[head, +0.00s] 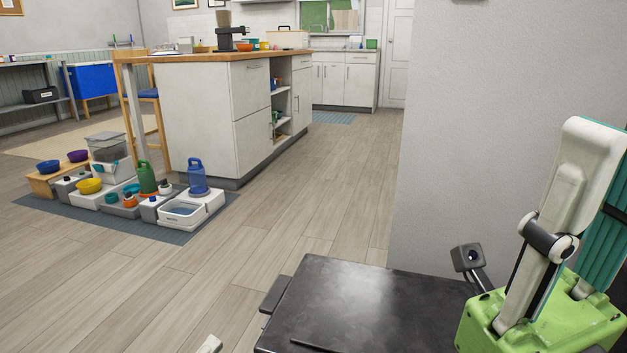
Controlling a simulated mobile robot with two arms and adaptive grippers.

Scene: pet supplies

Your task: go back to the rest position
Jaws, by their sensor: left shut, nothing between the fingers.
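A grey wall (500,120) stands behind the gripper. A blue-grey mat (215,213) with bowls, feeders and a blue jug-topped dispenser (198,178) lies on the left. A white kitchen island (200,110) stands beyond it. The wood floor (290,210) between is clear.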

